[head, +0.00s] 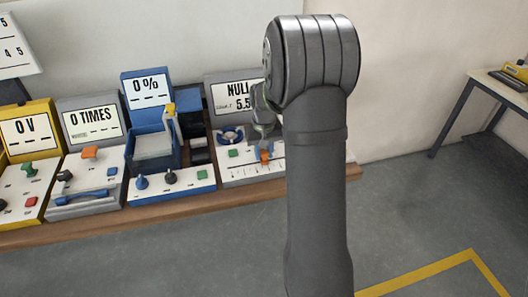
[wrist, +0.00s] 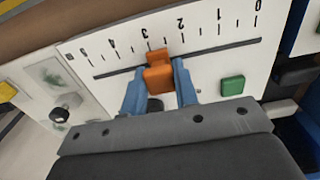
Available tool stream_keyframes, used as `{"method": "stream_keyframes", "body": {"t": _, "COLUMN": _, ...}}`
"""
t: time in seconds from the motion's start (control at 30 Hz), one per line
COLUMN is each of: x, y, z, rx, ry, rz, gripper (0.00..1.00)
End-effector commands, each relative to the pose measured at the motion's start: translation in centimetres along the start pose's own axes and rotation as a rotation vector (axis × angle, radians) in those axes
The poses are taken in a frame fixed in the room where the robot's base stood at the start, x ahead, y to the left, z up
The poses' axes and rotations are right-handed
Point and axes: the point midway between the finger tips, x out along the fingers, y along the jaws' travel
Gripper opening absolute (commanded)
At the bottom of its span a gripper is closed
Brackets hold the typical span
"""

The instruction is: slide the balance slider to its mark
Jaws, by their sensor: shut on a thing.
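The balance slider's orange knob (wrist: 158,74) sits on a dark slot in a white scale panel (wrist: 215,60). It also shows in the head view (head: 265,156), low on the rightmost console. My gripper (wrist: 158,80) is shut on the knob, one blue finger at each side. The scale numbers run from 0 at the right to higher ones at the left. The knob stands around the 3, but I cannot tell the exact tick. The console's display (head: 232,95) reads "NULL" with a number starting 5.5 below. My arm hides its right part.
A green button (wrist: 232,85) lies right of the knob. A blue ring-shaped part (head: 230,135) is above the scale panel. Other consoles, including a blue one (head: 147,90) reading "0 %", stand to the left on the wooden bench (head: 100,222). Floor in front is clear.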

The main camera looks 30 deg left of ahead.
Motion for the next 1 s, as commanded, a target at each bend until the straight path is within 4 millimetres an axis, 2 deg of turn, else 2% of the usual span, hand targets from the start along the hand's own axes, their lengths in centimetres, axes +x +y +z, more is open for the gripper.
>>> {"method": "stream_keyframes", "body": {"t": 0.17, "x": 0.0, "y": -2.4, "z": 0.0, "rx": -0.005, "ry": 0.0, "rz": -0.001, "gripper": 0.0}}
{"method": "stream_keyframes", "body": {"t": 0.4, "x": 0.0, "y": -8.6, "z": 0.0, "rx": -0.007, "ry": 0.0, "rz": -0.001, "gripper": 0.0}}
{"method": "stream_keyframes", "body": {"t": 0.5, "x": -0.1, "y": -10.3, "z": -0.1, "rx": -0.005, "ry": 0.001, "rz": -0.001, "gripper": 0.0}}
{"method": "stream_keyframes", "body": {"t": 0.63, "x": -0.1, "y": -11.6, "z": 0.0, "rx": -0.003, "ry": 0.001, "rz": -0.001, "gripper": 0.0}}
{"method": "stream_keyframes", "body": {"t": 0.97, "x": -0.1, "y": -12.0, "z": 0.0, "rx": -0.001, "ry": 0.002, "rz": -0.005, "gripper": 0.0}}
{"method": "stream_keyframes", "body": {"t": 1.0, "x": -0.1, "y": -12.0, "z": 0.0, "rx": -0.001, "ry": 0.002, "rz": -0.005, "gripper": 0.35}}
